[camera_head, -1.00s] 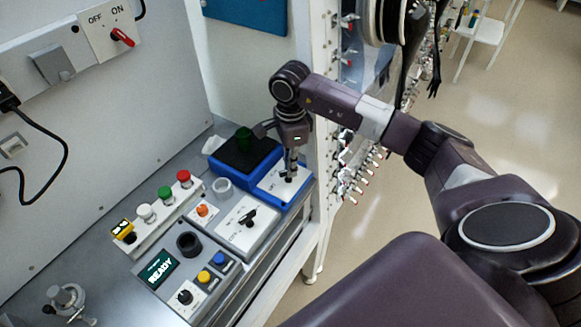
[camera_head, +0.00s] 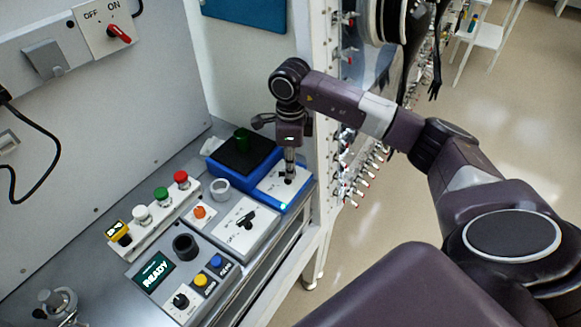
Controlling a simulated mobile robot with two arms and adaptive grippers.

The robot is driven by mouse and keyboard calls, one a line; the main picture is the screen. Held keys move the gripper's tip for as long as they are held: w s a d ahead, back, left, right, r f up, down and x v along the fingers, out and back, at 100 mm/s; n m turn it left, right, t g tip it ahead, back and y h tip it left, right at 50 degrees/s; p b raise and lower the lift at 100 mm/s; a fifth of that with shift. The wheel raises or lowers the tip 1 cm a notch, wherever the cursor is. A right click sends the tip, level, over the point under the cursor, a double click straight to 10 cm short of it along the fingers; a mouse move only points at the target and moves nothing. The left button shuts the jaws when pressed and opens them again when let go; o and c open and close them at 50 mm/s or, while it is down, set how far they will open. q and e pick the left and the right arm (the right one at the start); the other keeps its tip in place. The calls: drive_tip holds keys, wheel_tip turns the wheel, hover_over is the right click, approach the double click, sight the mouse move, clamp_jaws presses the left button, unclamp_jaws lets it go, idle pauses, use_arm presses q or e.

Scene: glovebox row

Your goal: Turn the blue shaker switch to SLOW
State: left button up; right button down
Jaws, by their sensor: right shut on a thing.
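The blue shaker (camera_head: 230,178) stands at the back right of the bench, with a dark top plate and a green item (camera_head: 242,138) on it. Its white switch panel (camera_head: 271,187) faces up at the right end. My right gripper (camera_head: 289,174) points straight down onto this panel and is shut on the small dark shaker switch (camera_head: 288,182). The fingers partly cover the switch and I cannot read its marks or its setting. A small cyan light (camera_head: 283,206) glows at the shaker's front corner. My left gripper is out of view.
A grey box with a black knob (camera_head: 247,219) stands just in front of the shaker. A READY-display unit (camera_head: 154,271) and a strip of coloured buttons (camera_head: 162,208) are nearer. A white post (camera_head: 316,120) rises close to the right of my gripper.

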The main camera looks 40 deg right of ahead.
drive_tip(key=shift+w+r, duration=0.1)
drive_tip(key=c, duration=2)
unclamp_jaws()
drive_tip(key=shift+c, duration=0.2)
wheel_tip(320, 180, up, 12)
